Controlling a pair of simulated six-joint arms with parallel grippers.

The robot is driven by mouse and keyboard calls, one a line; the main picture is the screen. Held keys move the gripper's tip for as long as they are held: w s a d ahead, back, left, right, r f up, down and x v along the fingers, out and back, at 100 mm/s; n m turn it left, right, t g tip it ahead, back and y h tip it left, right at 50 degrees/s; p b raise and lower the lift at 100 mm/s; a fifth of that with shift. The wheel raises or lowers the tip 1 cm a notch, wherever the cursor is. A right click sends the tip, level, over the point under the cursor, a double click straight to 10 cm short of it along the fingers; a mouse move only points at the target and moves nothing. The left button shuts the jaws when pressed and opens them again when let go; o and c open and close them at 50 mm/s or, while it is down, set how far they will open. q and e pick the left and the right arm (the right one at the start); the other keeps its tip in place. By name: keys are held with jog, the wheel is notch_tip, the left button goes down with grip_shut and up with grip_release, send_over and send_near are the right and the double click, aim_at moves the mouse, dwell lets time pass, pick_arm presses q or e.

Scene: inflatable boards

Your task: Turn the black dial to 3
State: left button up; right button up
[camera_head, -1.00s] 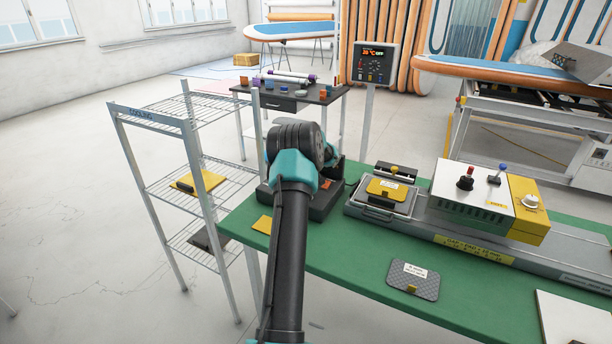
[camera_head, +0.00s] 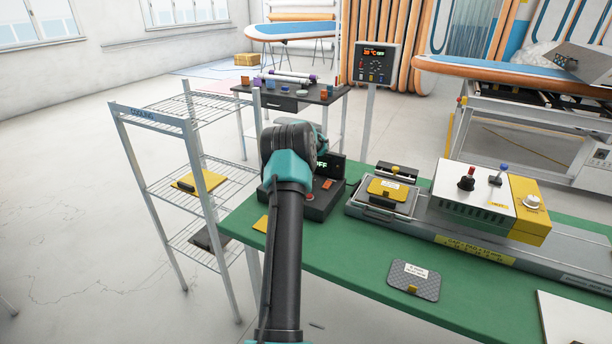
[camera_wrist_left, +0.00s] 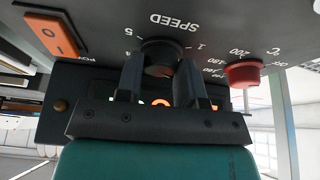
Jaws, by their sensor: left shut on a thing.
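The black dial (camera_wrist_left: 160,52) sits under the upside-down SPEED label in the left wrist view. Marks 5 and 1 show on either side of it; the marks between and its pointer cannot be read. My left gripper (camera_wrist_left: 160,74) is shut on the dial, one finger on each side. In the head view my arm hides the dial and the gripper. The dial's dark control box (camera_head: 318,205) stands on the green table (camera_head: 350,258). A red knob (camera_wrist_left: 246,73) and an orange rocker switch (camera_wrist_left: 52,35) flank the dial. My right gripper is out of view.
A press with a yellow plate (camera_head: 388,189) stands right of the box. Beyond it is a white unit (camera_head: 470,195) with red and blue levers. A wire rack (camera_head: 165,120) stands left of the table. A grey patterned pad (camera_head: 414,281) lies near the front edge.

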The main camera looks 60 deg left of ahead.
pick_arm(q)
jog(key=m+h, duration=0.1)
jog(key=m, duration=0.1)
jog(key=m+h, duration=0.1)
jog(key=m, duration=0.2)
jog(key=shift+s+a+f+m+t, duration=0.1)
jog(key=shift+m+t, duration=0.2)
jog(key=shift+t, duration=0.1)
jog(key=m+h, duration=0.2)
jog(key=m, duration=0.3)
jog(key=shift+a, duration=0.1)
jog(key=shift+m, duration=0.3)
jog(key=o, duration=0.9)
jog(key=v, duration=1.7)
jog(key=shift+s+a, duration=0.15)
jog(key=shift+a, duration=0.05)
